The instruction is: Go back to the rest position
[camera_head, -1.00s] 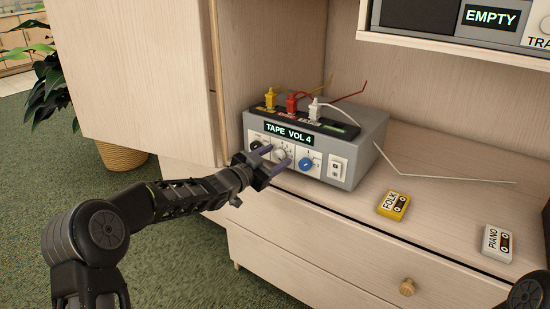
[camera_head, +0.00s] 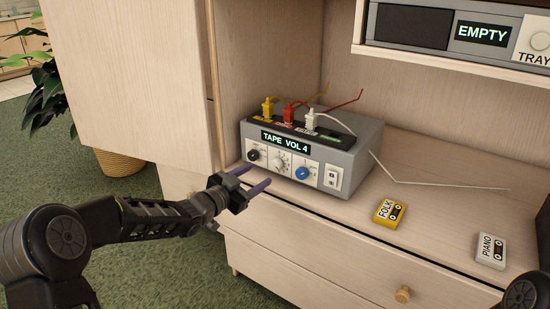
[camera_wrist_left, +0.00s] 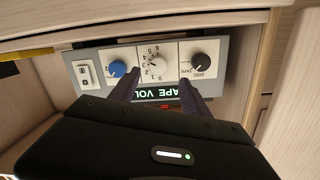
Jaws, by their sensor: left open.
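My left gripper (camera_head: 253,180) is open and empty, in front of the grey tape unit (camera_head: 352,150) and apart from it. The unit stands on the cabinet shelf, and its display reads TAPE VOL 4. Its front has a black knob (camera_head: 254,155), a white dial (camera_head: 280,162), a blue knob (camera_head: 302,173) and a white switch (camera_head: 332,178). In the left wrist view the unit's panel (camera_wrist_left: 224,62) appears upside down, with the white dial (camera_wrist_left: 156,68) between the finger lines. Only a dark piece, perhaps of my right arm, shows at the bottom right; its gripper is out of frame.
Yellow, red and white plugs stand on top of the unit, with cables. A yellow FOLK cassette (camera_head: 389,213) and a white PIANO cassette (camera_head: 491,250) lie on the wooden shelf (camera_head: 440,215). A cabinet door (camera_head: 125,80) stands left. An upper device shows EMPTY (camera_head: 482,33). A plant (camera_head: 45,85) is behind.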

